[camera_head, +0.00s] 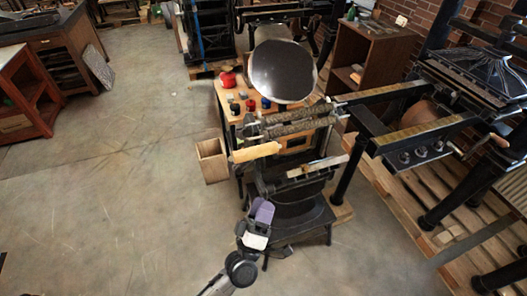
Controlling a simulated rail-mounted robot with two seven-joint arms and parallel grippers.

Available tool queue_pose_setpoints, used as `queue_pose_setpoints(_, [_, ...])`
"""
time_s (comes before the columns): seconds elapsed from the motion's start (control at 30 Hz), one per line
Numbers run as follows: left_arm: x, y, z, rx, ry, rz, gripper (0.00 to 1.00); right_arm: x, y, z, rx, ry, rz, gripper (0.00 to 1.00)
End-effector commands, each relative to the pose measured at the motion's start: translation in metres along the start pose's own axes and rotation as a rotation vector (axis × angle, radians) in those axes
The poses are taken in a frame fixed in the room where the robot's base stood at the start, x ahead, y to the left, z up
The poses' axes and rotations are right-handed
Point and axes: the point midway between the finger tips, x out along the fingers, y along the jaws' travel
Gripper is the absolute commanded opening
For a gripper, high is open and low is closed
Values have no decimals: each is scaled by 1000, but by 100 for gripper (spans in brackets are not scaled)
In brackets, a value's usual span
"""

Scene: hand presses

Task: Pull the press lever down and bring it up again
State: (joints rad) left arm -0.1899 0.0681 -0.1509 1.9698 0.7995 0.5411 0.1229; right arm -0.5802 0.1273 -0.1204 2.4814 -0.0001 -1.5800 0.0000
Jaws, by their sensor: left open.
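The hand press (300,197) stands in the middle of the head view, with a round dark disc (282,71) at its top and two rollers (295,122) below. A pale wooden handle (256,152) sticks out to the left just under the rollers; it looks like the press lever's grip. My left gripper (263,210) is at the press's lower front left, below the handle and apart from it. It is open and empty, with a purple part showing near its tip. Its fingers are small and partly lost against the dark press. My right gripper is out of view.
A wooden bin (212,160) stands on the floor left of the press. A small table (228,100) with ink cans is behind it. A larger press (430,120) on pallets fills the right side. The concrete floor (110,200) at left is open.

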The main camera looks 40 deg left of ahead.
Motion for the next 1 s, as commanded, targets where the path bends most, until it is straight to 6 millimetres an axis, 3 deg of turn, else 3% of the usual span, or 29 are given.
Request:
queue_pose_setpoints(0.13, [-2, 2, -23, -26, 144, 12, 59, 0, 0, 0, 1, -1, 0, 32])
queue_pose_setpoints(0.37, [4, 4, -38, -40, 223, 27, 59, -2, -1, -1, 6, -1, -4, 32])
queue_pose_setpoints(1.0, [107, 7, -60, -44, 218, 27, 59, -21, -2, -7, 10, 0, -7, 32])
